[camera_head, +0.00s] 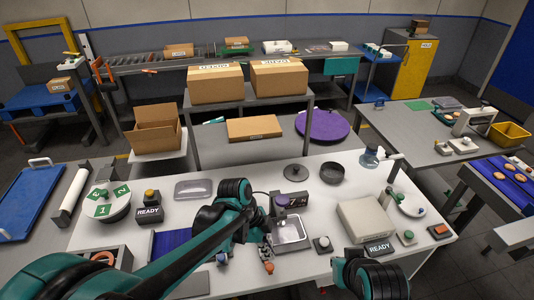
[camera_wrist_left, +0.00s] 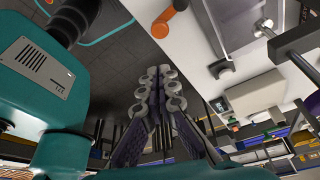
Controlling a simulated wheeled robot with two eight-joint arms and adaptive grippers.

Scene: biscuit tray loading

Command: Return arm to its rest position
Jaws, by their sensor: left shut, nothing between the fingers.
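My left arm reaches in from the lower left in the head view. Its gripper (camera_head: 281,204) is over the white table, near the metal tray (camera_head: 290,246), and partly hidden by its own wrist. In the left wrist view the grey and purple fingers of the gripper (camera_wrist_left: 162,75) are together with nothing between them. Part of my right arm shows at the bottom right of the head view; its gripper is out of frame.
The white table (camera_head: 240,172) holds a turntable with green numbered pads (camera_head: 107,203), a clear container (camera_head: 193,189), a dark round bowl (camera_head: 332,173) and a beige box (camera_head: 365,220). An orange-ended item (camera_head: 268,267) lies by the tray. Cardboard boxes (camera_head: 215,85) stand behind.

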